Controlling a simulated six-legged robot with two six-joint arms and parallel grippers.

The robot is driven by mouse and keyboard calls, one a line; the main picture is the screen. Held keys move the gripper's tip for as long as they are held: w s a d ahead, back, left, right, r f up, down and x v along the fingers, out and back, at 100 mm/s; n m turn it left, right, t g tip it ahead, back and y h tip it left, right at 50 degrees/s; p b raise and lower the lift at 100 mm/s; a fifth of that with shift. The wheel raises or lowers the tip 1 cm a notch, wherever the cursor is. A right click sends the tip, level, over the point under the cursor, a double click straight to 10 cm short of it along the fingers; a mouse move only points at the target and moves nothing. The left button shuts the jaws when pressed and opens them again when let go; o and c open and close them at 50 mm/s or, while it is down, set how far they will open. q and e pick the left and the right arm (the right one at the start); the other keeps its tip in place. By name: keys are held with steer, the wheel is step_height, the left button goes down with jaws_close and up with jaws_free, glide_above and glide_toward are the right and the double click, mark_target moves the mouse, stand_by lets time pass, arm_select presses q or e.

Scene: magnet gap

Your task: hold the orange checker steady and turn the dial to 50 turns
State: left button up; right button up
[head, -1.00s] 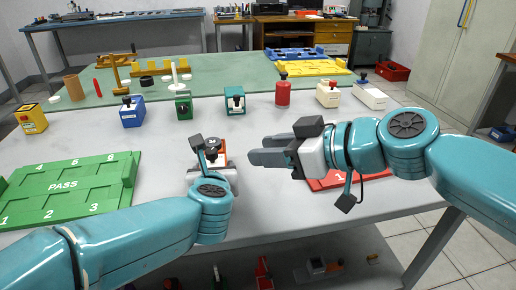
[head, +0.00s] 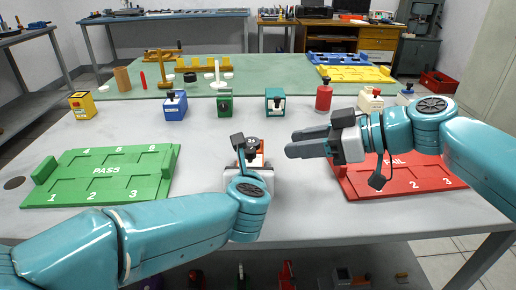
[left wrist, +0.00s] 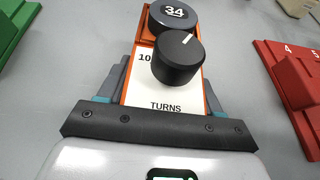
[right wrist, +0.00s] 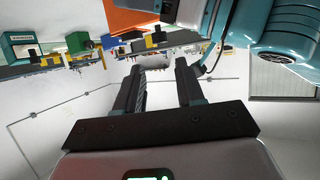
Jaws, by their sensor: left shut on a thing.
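The orange checker (head: 259,160) stands near the middle of the table, largely hidden by my left gripper in the head view. In the left wrist view the checker (left wrist: 151,90) has a white face with "10" and "TURNS", a black dial (left wrist: 178,60) with a white mark, and a round grey part reading 34 (left wrist: 173,14). My left gripper (left wrist: 165,85) is shut on the checker, a finger on each side. My right gripper (head: 306,146) is to the right of the checker, pointing left and apart from it. Its fingers stand apart and empty in the right wrist view (right wrist: 159,72).
A green PASS tray (head: 65,183) lies at left and a red FAIL tray (head: 366,187) at right, partly under my right arm. Several coloured boxes stand in a row behind, including a blue one (head: 174,106) and a green one (head: 225,104).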

mark_target(251, 150)
steer(key=x, duration=1)
steer(key=shift+d, duration=0.1)
steer(key=shift+s, duration=0.1)
jaws_close()
